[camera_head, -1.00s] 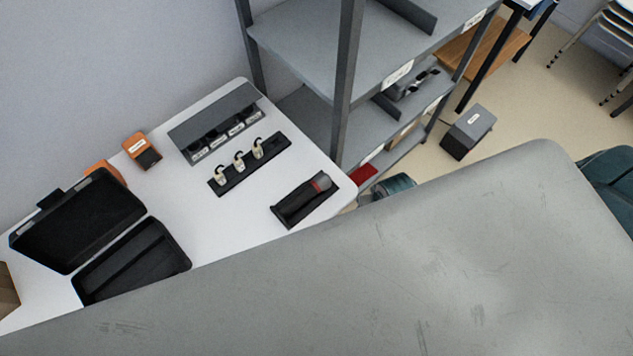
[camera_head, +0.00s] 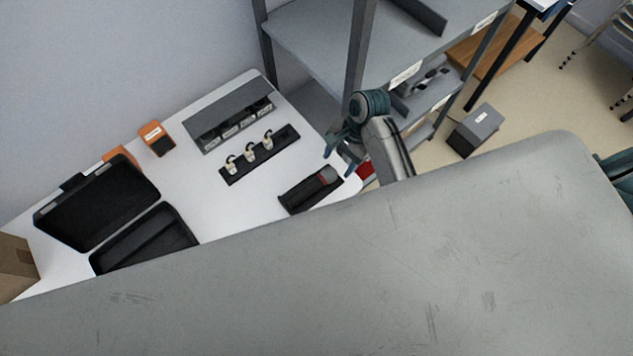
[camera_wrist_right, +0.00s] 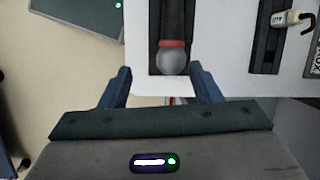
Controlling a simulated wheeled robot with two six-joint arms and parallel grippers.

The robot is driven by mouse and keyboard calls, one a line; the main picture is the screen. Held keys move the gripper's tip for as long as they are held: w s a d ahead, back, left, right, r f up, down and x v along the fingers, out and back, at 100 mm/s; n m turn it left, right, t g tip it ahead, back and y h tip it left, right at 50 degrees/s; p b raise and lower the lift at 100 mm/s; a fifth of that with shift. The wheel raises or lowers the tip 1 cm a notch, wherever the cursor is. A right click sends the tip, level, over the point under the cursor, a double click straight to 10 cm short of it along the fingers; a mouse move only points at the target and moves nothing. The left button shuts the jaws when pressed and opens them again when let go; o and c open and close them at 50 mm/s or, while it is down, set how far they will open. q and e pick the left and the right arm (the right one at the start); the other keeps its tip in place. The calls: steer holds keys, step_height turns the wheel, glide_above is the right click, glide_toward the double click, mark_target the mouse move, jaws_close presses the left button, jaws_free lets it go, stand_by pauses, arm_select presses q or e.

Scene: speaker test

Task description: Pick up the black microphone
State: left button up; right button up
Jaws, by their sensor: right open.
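The black microphone (camera_head: 311,188) lies in a dark cradle (camera_head: 290,204) near the right end of the white table. It has a red band and a grey ball head pointing toward the right gripper. My right gripper (camera_head: 338,158) is open and empty, just beyond the head end of the microphone. In the right wrist view the microphone's grey head (camera_wrist_right: 173,61) shows between the two spread blue fingers (camera_wrist_right: 160,82), apart from them. The handle runs off the top of that view. My left gripper is not in view.
An open black case (camera_head: 95,212) sits at the table's left, near two orange items (camera_head: 157,138). A black strip with small adapters (camera_head: 259,158) and a grey slotted box (camera_head: 228,120) stand behind the microphone. Grey shelving (camera_head: 361,50) rises close by my right arm.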

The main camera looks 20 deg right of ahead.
mark_target(319, 179)
steer(key=shift+w+a+m+y, duration=0.3)
steer(key=shift+w+a+m, duration=0.15)
steer(key=shift+w, duration=0.3)
steer(key=shift+w+a+f+m+g, duration=0.1)
steer(key=shift+w+a+m+g, duration=0.1)
steer(key=shift+m+g, duration=0.1)
steer(key=p+x, duration=0.1)
steer(key=x, duration=0.4)
steer(key=shift+s, duration=0.1)
steer(key=p+x, duration=0.2)
steer(key=x, duration=0.2)
steer(key=shift+a+f, duration=0.4)
steer(key=shift+f, duration=0.2)
steer(key=shift+c, duration=0.5)
steer(key=c, duration=1)
